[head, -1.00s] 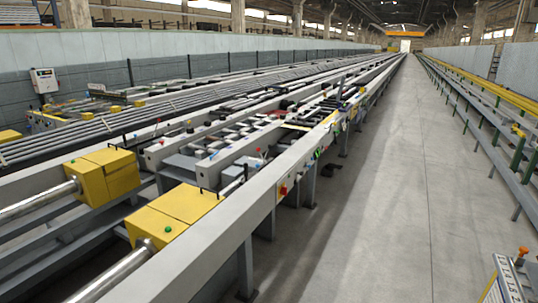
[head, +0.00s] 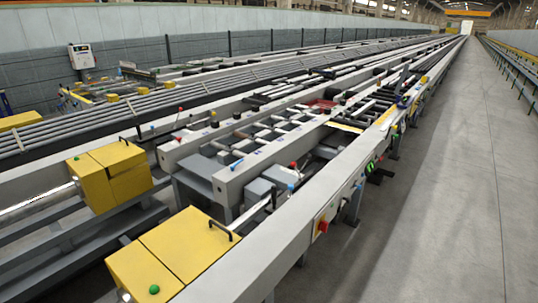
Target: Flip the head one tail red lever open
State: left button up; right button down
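The runout table (head: 300,215) runs from the lower left toward the far upper right. A small red-tipped lever (head: 293,166) stands near its closer end, between the long grey beams. A blue-tipped lever (head: 291,187) is just below it. Neither gripper is in view.
Two yellow housings (head: 110,171) (head: 190,245) with black handles stand at the near end. A red knob (head: 323,226) and green buttons (head: 371,166) sit on the near beam's side. The concrete aisle (head: 440,220) on the right is clear. A white wall box (head: 80,56) hangs back left.

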aim_at(293, 164)
jog(key=i+l+u, duration=0.2)
jog(key=i+u, duration=0.2)
jog(key=i+l+u, duration=0.8)
jog(key=i+l, duration=0.05)
jog(key=i, duration=0.05)
